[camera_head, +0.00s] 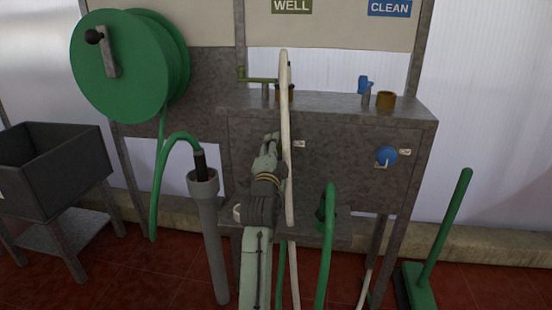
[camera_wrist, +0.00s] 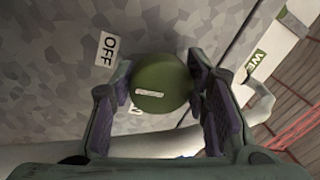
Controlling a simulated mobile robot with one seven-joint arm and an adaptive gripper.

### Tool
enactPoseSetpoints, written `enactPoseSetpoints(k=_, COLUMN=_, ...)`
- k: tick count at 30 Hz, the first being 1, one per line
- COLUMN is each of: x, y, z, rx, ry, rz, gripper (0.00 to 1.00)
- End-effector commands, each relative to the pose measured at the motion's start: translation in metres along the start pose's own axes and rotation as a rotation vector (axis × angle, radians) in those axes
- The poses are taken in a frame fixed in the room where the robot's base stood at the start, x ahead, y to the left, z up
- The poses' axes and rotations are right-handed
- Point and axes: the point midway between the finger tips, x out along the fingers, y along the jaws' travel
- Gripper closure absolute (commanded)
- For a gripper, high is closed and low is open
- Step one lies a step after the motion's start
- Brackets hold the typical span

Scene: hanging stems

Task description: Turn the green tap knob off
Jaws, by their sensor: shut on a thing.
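The green tap knob (camera_wrist: 160,82) is a round, dark green disc between my fingers in the wrist view. A pale bar mark on its face lies nearly level in that picture. A white OFF label (camera_wrist: 106,48) is on the grey panel, up and left of the knob. A second label below the knob is mostly hidden. My gripper (camera_wrist: 157,78) is shut on the knob, one finger on each side. In the head view my gripper (camera_head: 271,146) reaches the panel front below the green WELL sign (camera_head: 292,6), and it hides the knob.
A pale hose (camera_head: 288,190) hangs right beside my gripper. A blue knob (camera_head: 386,155) is on the same grey panel (camera_head: 340,150) to the right, below the CLEAN sign (camera_head: 390,8). A green hose reel (camera_head: 120,65), grey tube (camera_head: 207,240) and green broom (camera_head: 445,225) stand around.

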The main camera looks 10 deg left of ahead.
Motion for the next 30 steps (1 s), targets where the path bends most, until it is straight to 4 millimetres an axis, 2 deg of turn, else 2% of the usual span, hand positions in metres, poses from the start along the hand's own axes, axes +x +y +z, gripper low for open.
enactPoseSetpoints(k=9, x=0.0002, y=-0.0001, z=-0.0007, rx=0.09, ry=0.015, rz=0.003, gripper=0.86)
enactPoseSetpoints(k=23, x=0.0004, y=-0.0011, z=-0.0012, rx=0.101, ry=0.017, rz=0.004, gripper=0.85)
enactPoseSetpoints(k=24, x=0.0004, y=-0.0011, z=-0.0013, rx=0.101, ry=0.017, rz=0.003, gripper=0.56)
enactPoseSetpoints(k=30, x=0.0003, y=-0.0009, z=-0.0009, rx=0.1, ry=0.016, rz=0.004, gripper=0.42)
